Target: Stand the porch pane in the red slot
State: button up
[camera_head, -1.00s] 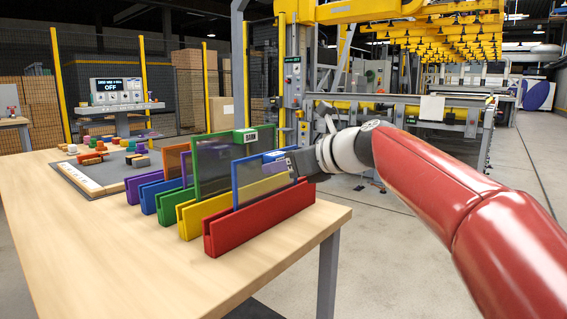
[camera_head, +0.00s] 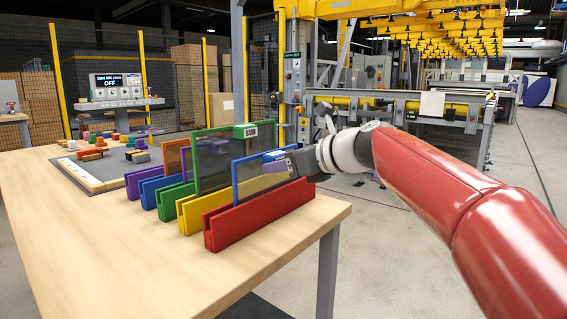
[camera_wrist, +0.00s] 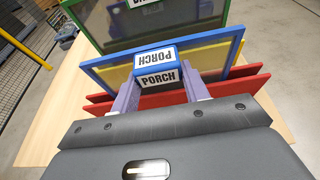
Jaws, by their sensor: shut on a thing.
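The porch pane (camera_head: 250,180) is a clear sheet in a blue frame, with a blue block on its top edge. The block's PORCH label (camera_wrist: 158,79) shows in the wrist view. My gripper (camera_head: 276,167) is shut on this block, with one finger on each side, also in the wrist view (camera_wrist: 157,88). The pane is upright at the red slot (camera_head: 262,218), a long red holder at the near end of the row. The pane's lower edge is hidden by the red front wall; I cannot tell whether it is inside the groove.
A green-framed pane (camera_head: 215,158) stands close behind, then an orange-framed one (camera_head: 172,158). Yellow (camera_head: 188,221), green (camera_head: 166,208), blue (camera_head: 148,202) and purple (camera_head: 132,187) slots line up behind the red one. A grey board (camera_head: 90,181) holds small coloured pieces. The table front is clear.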

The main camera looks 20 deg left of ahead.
jog(key=o, duration=1.4)
jog(key=shift+c, duration=0.2)
jog(key=v, duration=0.8)
jog(key=s+d+f+n+h, duration=1.3)
jog(key=s+d+f+n, duration=0.9)
jog(key=s+d+f, duration=0.3)
notch_tip(320, 180, down, 4)
jog(key=shift+d+f, duration=0.1)
jog(key=shift+d, duration=0.85)
